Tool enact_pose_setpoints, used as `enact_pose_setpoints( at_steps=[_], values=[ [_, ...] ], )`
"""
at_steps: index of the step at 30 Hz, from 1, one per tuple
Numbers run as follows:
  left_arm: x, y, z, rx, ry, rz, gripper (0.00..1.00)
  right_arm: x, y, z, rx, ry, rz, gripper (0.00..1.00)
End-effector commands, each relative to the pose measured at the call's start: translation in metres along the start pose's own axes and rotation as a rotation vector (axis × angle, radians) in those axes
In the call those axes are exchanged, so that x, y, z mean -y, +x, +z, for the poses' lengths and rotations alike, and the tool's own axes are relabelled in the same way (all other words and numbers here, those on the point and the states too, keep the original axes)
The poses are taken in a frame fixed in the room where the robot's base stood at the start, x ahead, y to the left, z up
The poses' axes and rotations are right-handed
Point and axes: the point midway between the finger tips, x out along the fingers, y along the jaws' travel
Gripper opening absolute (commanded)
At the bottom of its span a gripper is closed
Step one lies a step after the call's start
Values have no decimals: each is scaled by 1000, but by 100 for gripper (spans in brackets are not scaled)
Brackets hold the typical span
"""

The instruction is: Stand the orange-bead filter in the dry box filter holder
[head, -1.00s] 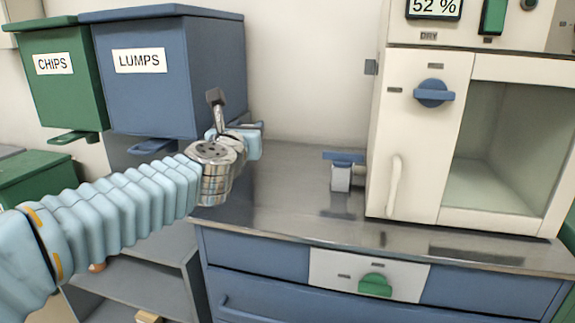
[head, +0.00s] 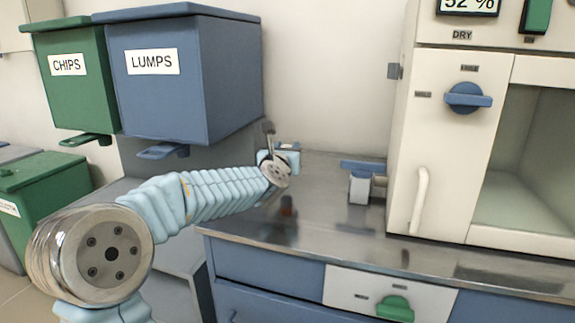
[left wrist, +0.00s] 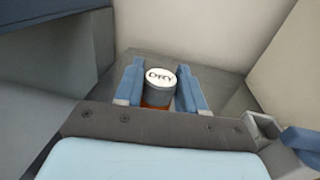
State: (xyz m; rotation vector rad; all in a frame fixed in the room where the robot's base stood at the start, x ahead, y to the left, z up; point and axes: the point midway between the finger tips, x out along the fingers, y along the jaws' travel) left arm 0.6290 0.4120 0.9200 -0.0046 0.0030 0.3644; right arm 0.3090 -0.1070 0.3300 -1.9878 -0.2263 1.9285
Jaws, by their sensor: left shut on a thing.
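My left gripper (head: 284,155) is over the back left of the metal counter, partly hidden behind its own wrist in the head view. In the left wrist view its two blue fingers (left wrist: 160,88) are shut on an upright filter (left wrist: 157,90). The filter has a white top marked DRY, a dark grey band and orange below. A grey fitting with a blue bar (head: 361,183) stands at the left side of the dry box (head: 428,140). It looks like the filter holder and also shows at the right of the left wrist view (left wrist: 265,130). My right gripper is not in view.
A blue LUMPS bin (head: 185,85) and a green CHIPS bin (head: 80,90) hang on the wall at left. Bare metal counter (head: 320,215) lies between my gripper and the fitting. The dry box has a handle and a blue knob (head: 467,97).

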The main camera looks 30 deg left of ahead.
Motion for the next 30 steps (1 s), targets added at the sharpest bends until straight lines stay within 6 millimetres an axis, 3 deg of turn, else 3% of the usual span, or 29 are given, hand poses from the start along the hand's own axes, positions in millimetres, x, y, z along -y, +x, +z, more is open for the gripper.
enact_pose_setpoints(
  at_steps=[7, 19, 20, 21, 24, 30],
  values=[
    [1, 8, -36, -4, 1, 0, 9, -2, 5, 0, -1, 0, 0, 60],
    [1, 7, -42, -1, 0, -1, 9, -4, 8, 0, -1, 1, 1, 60],
    [1, 7, -41, -1, 0, -1, 43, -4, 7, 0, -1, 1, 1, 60],
    [1, 7, -41, -1, 0, -1, 49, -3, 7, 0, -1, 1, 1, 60],
    [1, 7, -41, -2, 0, -1, 64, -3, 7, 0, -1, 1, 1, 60],
    [1, 7, -41, -2, 0, -1, 65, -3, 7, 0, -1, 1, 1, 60]
  ],
)
